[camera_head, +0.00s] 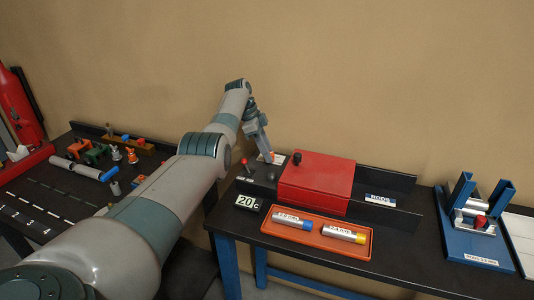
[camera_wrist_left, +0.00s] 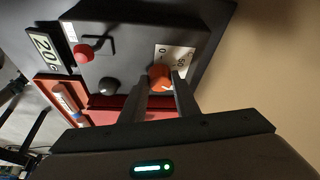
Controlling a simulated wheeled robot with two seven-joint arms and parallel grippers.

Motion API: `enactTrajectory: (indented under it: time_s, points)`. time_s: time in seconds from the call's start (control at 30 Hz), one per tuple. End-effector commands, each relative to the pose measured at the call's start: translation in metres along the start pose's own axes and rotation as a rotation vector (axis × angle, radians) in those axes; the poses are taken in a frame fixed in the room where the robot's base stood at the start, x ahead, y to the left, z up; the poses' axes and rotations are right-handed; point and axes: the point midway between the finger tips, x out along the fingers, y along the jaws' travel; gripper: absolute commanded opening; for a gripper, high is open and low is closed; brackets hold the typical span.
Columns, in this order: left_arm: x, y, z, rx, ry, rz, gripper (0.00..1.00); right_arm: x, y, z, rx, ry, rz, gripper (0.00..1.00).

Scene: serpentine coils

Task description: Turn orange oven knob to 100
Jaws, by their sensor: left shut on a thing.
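The orange oven knob (camera_wrist_left: 159,76) sits on a white scale plate (camera_wrist_left: 174,56) in the left wrist view, with the marks 0 and 50 readable. Other marks are covered or too small to read. My left gripper (camera_wrist_left: 160,92) has its two fingers on either side of the knob and is shut on it. In the head view the left gripper (camera_head: 267,154) reaches down to the knob beside the red oven box (camera_head: 315,184). A display (camera_head: 248,202) in front reads 20 C. My right gripper is in neither view.
A red-tipped lever (camera_head: 244,163) and a dark round knob (camera_wrist_left: 108,85) are close to the orange knob. An orange tray (camera_head: 284,237) with two labelled tubes lies in front. A blue fixture (camera_head: 466,240) stands at the right. A table with toys (camera_head: 95,152) is at the left.

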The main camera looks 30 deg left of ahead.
Motion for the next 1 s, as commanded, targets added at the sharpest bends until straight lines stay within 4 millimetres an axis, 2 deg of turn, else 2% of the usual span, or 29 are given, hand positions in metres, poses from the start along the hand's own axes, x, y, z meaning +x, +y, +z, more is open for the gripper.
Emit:
enactTrajectory:
  time_s: [0.13,0.17,0.2,0.23,0.67,0.83,1.0]
  points:
    - [-0.001,0.0,-0.001,0.0,0.001,-0.001,0.06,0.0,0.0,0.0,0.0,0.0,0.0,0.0]
    - [-0.001,0.0,-0.001,0.0,0.001,-0.001,0.33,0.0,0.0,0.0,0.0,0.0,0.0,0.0]
    - [-0.001,0.0,-0.001,0.0,0.001,-0.001,0.42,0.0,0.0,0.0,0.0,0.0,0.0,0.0]
    - [-0.001,0.0,-0.001,-0.001,0.001,-0.001,0.47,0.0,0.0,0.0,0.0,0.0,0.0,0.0]
    - [-0.004,-0.001,0.0,-0.001,0.0,-0.002,0.47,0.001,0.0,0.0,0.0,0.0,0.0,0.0]
    - [-0.017,-0.001,0.0,-0.001,0.0,-0.004,0.47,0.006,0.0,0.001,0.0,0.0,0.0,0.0]
    - [-0.042,-0.001,0.001,-0.001,0.0,-0.005,0.47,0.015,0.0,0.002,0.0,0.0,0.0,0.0]
